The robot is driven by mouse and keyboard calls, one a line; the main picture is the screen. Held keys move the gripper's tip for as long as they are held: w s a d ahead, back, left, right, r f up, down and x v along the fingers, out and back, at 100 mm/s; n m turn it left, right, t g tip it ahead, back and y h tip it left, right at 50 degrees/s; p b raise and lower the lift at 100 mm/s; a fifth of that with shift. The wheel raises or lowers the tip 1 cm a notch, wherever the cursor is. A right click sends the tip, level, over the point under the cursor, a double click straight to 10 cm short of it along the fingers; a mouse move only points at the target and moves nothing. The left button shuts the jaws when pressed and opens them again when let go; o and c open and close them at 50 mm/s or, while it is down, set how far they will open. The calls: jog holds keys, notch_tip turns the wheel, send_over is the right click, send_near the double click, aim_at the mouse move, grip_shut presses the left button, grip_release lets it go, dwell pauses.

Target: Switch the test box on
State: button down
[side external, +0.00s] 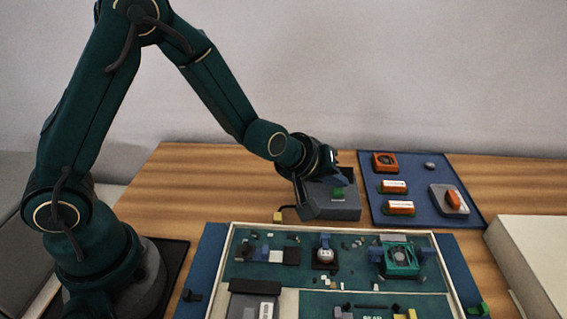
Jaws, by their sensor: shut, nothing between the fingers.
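The dark grey test box (345,211) stands on the wooden table behind the framed circuit board. A small green part (338,193) shows on its top; I cannot tell its switch position. My gripper (341,181) is shut and empty. It is over the back of the box, with its tips close to the green part; I cannot tell if they touch. My gripper hides the back left part of the box top. A short dark cable runs from the box's left side to a yellow plug (278,216) on the table.
The framed board (229,262) with a green fan (400,258) and several parts lies in front. A blue tray (425,169) with orange parts and a grey block lies behind right. A pale box (535,255) stands at far right. Bare table (200,190) shows at left.

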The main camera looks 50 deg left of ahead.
aim_at(335, 193)
jog(key=shift+f, duration=0.1)
dwell(0.4)
jog(key=shift+f, duration=0.35)
jog(key=shift+r, duration=0.55)
jog(key=shift+r, duration=2.9)
